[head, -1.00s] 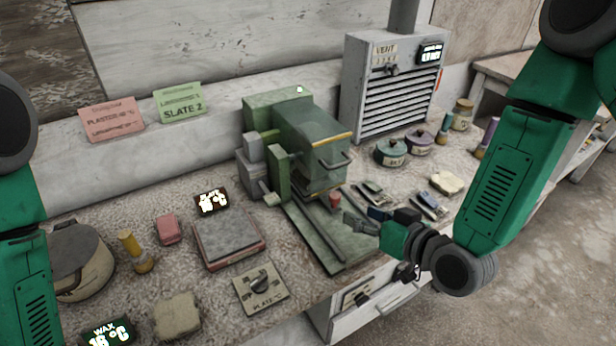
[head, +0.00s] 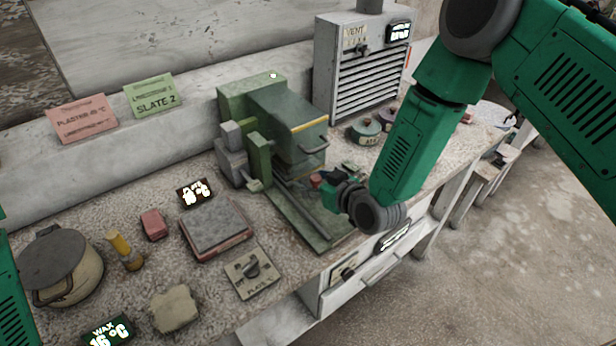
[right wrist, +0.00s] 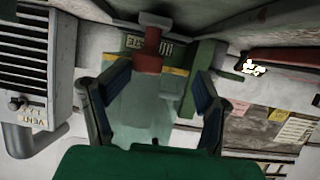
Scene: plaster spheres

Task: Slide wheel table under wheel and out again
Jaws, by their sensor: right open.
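The green wheel machine (head: 285,120) stands in the middle of the bench, with a hood, a yellow stripe and a front handle. The wheel is hidden under the hood. Its long green bed (head: 310,228) runs towards the bench's front edge. A red knob (head: 316,179) shows just in front of the hood, partly behind my right gripper (head: 328,184). In the right wrist view the red knob (right wrist: 149,58) lies between the spread fingers of my right gripper (right wrist: 162,75), with gaps at both sides. My left gripper is out of view; only part of that arm shows.
A grey vent unit (head: 362,75) stands behind on the right, with lidded pots (head: 365,131) before it.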

